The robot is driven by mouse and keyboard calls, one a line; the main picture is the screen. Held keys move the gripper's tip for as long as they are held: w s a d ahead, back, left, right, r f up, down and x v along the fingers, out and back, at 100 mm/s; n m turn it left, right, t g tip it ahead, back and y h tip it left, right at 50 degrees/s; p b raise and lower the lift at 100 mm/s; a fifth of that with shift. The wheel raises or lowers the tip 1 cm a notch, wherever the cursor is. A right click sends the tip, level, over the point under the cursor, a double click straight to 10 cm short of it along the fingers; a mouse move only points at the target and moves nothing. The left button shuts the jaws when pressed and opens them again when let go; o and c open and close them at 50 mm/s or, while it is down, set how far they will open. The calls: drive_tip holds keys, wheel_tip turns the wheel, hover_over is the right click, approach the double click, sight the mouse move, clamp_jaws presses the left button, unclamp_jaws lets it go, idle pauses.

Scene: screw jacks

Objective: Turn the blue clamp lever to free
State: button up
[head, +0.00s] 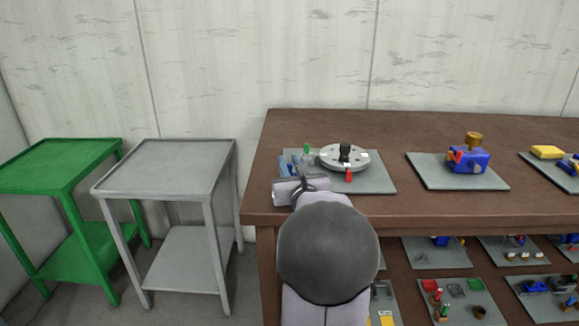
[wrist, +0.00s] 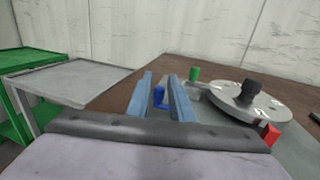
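A small blue lever (wrist: 158,95), upright on a blue foot, shows between my fingers in the wrist view; I take it for the clamp lever. My gripper (wrist: 161,76) is open, with its two long blue-grey fingers apart and a gap on each side of the lever. Whether either finger touches it I cannot tell. In the head view my gripper (head: 290,160) is over the left part of a grey plate (head: 376,182). The lever is hard to make out there. Right of it, a round grey disc (wrist: 238,106) carries a black knob (wrist: 251,89).
A green peg (wrist: 193,73) stands just right of my fingers. A red part (wrist: 270,134) is at the disc's near edge. A blue vise-like unit (head: 471,160) stands on another plate to the right. Grey (head: 165,165) and green (head: 55,165) side tables stand left.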

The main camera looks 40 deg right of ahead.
drive_tip(key=shift+o, duration=0.7)
drive_tip(key=shift+f, duration=0.1)
drive_tip(key=shift+s, duration=0.15)
drive_tip(key=shift+v, duration=3.55)
